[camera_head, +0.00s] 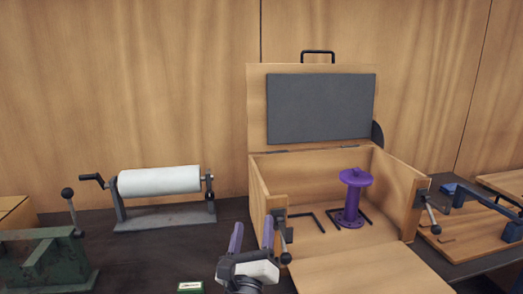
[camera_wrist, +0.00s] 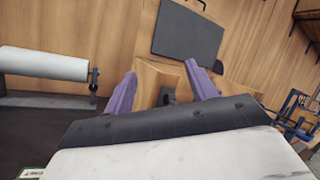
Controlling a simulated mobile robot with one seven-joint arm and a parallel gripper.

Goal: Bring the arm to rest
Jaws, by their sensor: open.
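My gripper (camera_head: 252,240) is open, with two purple fingers spread apart and nothing between them. In the head view it is at the bottom centre, in front of the left side of an open wooden box (camera_head: 259,205). In the wrist view my gripper (camera_wrist: 161,92) points toward the box and its raised lid. A purple flanged pipe (camera_head: 353,200) stands upright inside the box, to the right of my gripper and apart from it. I cannot make out the pipe in the wrist view.
The box's lid (camera_head: 258,105) is up and its front panel (camera_head: 365,272) lies folded down. A white roll on a crank stand (camera_head: 160,181) is at left, with a green metal fixture (camera_head: 45,262) nearer. Wooden boards with a blue clamp (camera_head: 475,195) lie at right. Dark bench shows between roll and box.

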